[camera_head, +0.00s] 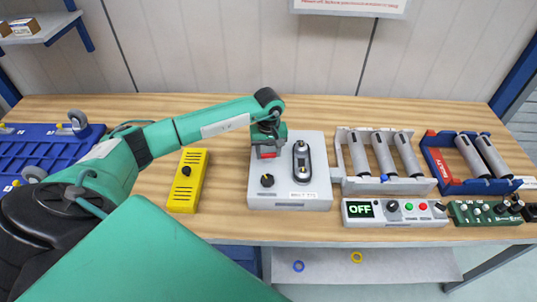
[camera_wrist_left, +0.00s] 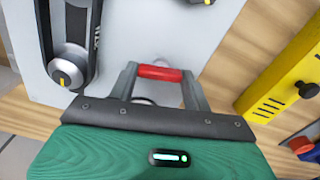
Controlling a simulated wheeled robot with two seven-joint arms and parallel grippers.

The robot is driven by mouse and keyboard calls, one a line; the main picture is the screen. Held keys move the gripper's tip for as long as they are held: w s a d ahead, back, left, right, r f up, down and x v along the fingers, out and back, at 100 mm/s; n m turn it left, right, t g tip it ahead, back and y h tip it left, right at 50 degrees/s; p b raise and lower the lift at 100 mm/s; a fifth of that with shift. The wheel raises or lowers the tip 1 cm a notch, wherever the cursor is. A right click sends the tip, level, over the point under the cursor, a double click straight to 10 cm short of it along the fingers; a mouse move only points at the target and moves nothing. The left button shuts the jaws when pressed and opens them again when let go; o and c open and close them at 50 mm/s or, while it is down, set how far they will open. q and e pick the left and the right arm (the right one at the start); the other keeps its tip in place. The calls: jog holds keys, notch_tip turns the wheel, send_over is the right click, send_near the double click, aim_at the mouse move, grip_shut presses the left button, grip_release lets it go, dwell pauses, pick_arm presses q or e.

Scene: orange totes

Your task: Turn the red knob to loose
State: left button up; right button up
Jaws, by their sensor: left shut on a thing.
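The red knob (camera_wrist_left: 160,73) shows as a short red bar between the fingers of my left gripper (camera_wrist_left: 160,84) in the left wrist view. The fingers are closed on its two ends. In the head view my left gripper (camera_head: 268,150) reaches down over the back left of a light grey box (camera_head: 320,170), and only a bit of red shows beneath it. The knob's base and any markings around it are hidden by the gripper. My right gripper is not in view.
On the grey box are a black knob (camera_head: 267,181) and a black oval belt unit (camera_head: 301,162). A yellow box (camera_head: 187,181) stands left. A control panel reading OFF (camera_head: 395,212) and roller racks (camera_head: 385,155) stand right. Bare wood lies behind the box.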

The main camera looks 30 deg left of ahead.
pick_arm(q)
jog(key=n+b, duration=0.1)
jog(key=n, duration=0.1)
jog(key=n+b, duration=0.1)
jog(key=b, duration=0.1)
jog(key=n+b, duration=0.2)
jog(key=shift+f+n, duration=0.25)
jog(key=shift+n, duration=0.05)
jog(key=n+b, duration=0.2)
jog(key=shift+n+b, duration=0.3)
jog(key=shift+b, duration=0.05)
jog(key=n+b, duration=0.2)
jog(key=n, duration=0.1)
jog(key=shift+r+n, duration=0.15)
jog(key=shift+n, duration=0.15)
jog(key=shift+r+n+b, duration=0.1)
jog(key=shift+n+b, duration=1.05)
jog(key=shift+n, duration=0.85)
jog(key=o, duration=1)
